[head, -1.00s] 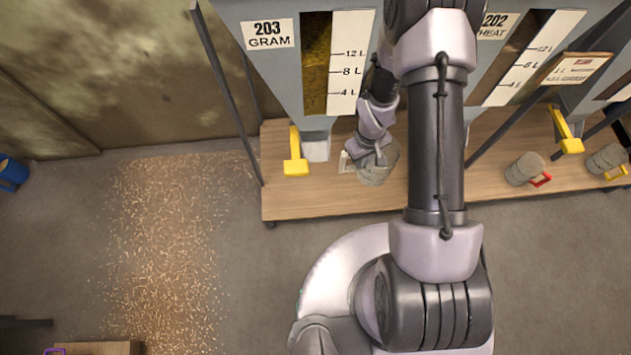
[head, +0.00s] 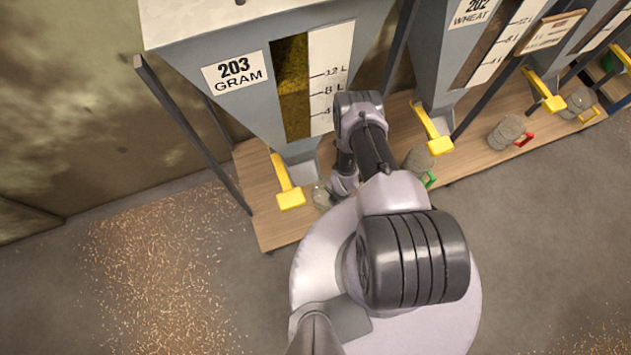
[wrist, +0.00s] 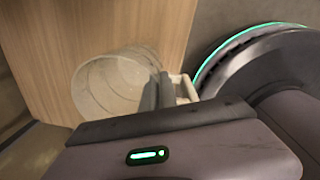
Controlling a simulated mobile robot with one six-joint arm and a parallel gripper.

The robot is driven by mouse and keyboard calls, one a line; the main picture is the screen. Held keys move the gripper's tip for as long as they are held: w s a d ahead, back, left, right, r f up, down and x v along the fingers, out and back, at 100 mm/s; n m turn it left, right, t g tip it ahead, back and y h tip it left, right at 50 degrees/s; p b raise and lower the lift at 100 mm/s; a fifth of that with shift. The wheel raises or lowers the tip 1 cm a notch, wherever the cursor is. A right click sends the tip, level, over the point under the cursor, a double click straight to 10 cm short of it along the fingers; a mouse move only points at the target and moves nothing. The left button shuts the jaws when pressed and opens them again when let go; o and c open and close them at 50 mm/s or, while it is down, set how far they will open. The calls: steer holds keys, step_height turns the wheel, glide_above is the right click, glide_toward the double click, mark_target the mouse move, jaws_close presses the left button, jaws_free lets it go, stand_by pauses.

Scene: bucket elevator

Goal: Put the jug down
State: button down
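The jug (wrist: 112,88) is a clear, pale vessel in the wrist view, over the wooden bench, with a light handle (wrist: 184,88) on its right. The grey fingers of my gripper (wrist: 157,92) are close together at the handle, between it and the jug wall, and look shut on it. In the head view the jug (head: 322,198) is small and see-through, near the bench's front edge. My gripper (head: 342,188) is just right of it, partly hidden by my arm. I cannot tell whether the jug's base touches the bench.
The bench (head: 262,212) runs under the hoppers. Hopper 203 GRAM (head: 237,76) has a yellow lever (head: 288,185) and spout just behind the jug. Grain (head: 150,250) litters the floor at left.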

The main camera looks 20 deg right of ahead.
mark_target(320, 206)
steer(key=a, duration=0.4)
steer(key=a+b, duration=0.1)
steer(key=a, duration=0.1)
steer(key=shift+w+a+f, duration=0.4)
steer(key=f+b, duration=0.3)
steer(key=f, duration=0.1)
steer(key=shift+a, duration=0.35)
steer(key=c, duration=1.7)
jaws_free()
steer(key=shift+r, duration=0.15)
step_height(320, 206, up, 8)
steer(key=p, duration=0.4)
steer(key=shift+s+d+p, duration=0.1)
steer(key=shift+p, duration=0.3)
